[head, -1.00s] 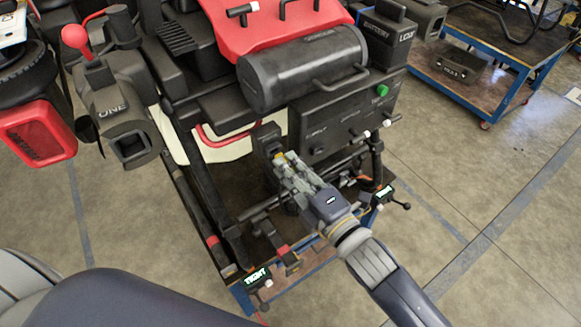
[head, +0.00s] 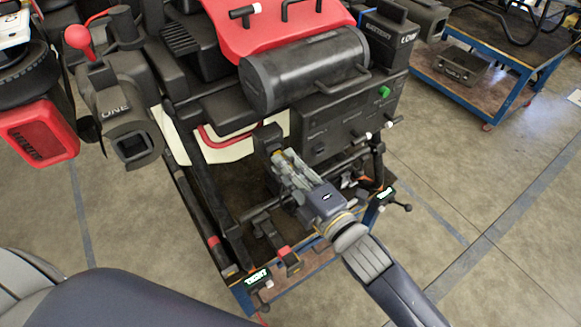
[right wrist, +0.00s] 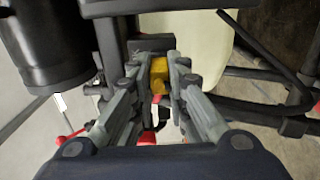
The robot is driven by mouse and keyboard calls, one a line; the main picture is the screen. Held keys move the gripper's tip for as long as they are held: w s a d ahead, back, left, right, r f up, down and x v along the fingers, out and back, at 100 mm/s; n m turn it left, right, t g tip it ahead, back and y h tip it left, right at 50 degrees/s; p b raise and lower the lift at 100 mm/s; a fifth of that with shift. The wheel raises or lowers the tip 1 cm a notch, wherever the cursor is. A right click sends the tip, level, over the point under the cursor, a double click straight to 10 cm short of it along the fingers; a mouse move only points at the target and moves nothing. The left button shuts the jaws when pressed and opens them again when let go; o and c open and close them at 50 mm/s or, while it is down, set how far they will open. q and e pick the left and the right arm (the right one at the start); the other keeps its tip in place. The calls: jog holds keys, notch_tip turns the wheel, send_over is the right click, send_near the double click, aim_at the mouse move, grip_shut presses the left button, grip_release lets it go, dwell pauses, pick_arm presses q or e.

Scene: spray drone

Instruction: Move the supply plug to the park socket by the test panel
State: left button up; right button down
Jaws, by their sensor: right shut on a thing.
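My right gripper (head: 281,158) reaches in from the lower right to the front of the drone. In the right wrist view its fingers (right wrist: 159,78) are closed on the sides of a small yellow piece (right wrist: 158,70), apparently the supply plug. The plug is largely hidden by the fingers in the head view. A dark block (head: 267,137) stands right at the fingertips; I cannot tell whether the plug is seated in it. The black test panel (head: 345,118), with a green button, is just right of the gripper. I cannot make out the park socket. My left gripper is out of view.
A black cylindrical tank (head: 300,70) overhangs the panel. Dark bars and a red-marked handle (head: 288,262) lie below the gripper. A lit label (head: 258,277) sits at the stand's front corner. A blue-framed cart (head: 490,85) stands at the right, with clear floor between.

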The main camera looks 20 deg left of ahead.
jog(key=shift+w+a, duration=0.35)
jog(key=shift+a, duration=0.1)
jog(key=c, duration=1.5)
grip_release()
jog(key=v, duration=1.2)
